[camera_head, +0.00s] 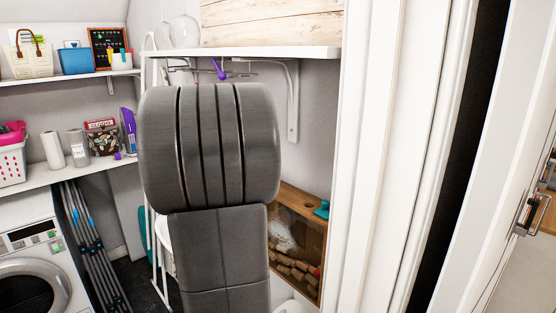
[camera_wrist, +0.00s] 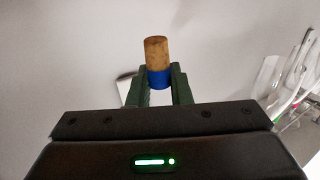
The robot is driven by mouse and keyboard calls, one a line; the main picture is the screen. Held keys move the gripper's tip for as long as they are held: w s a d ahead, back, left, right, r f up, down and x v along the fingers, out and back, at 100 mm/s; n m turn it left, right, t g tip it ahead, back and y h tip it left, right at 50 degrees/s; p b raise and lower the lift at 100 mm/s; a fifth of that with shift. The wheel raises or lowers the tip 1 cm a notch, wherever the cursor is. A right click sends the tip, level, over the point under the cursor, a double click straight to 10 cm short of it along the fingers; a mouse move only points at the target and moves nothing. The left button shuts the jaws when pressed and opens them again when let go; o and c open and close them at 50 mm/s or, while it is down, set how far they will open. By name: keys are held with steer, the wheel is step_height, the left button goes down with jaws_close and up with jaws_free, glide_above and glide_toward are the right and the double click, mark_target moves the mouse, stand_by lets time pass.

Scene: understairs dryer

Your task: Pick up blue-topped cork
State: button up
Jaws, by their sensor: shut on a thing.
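The blue-topped cork (camera_wrist: 157,55) is a tan cylinder with a blue band at its end nearest me. In the wrist view it sits between the green fingers of my gripper (camera_wrist: 160,78). The fingers are shut on its blue end, and the tan part sticks out beyond them. A pale wall is behind it, with nothing seen touching the cork but the fingers. In the head view my arm fills the middle and hides my gripper and the cork.
A wooden box (camera_head: 303,215) with corks behind its clear front stands right of my arm, with a teal item (camera_head: 322,209) on top. A white shelf (camera_head: 250,53) with hanging glasses is above. A washing machine (camera_head: 35,270) is at left. A white door frame (camera_head: 385,150) is at right.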

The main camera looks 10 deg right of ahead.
steer(key=s+a+b, duration=0.1)
steer(key=s+a, duration=0.7)
steer(key=a, duration=0.4)
steer(key=shift+s+a, duration=0.25)
steer(key=shift+a, duration=0.15)
steer(key=shift+d+f, duration=0.1)
steer(key=shift+d, duration=0.05)
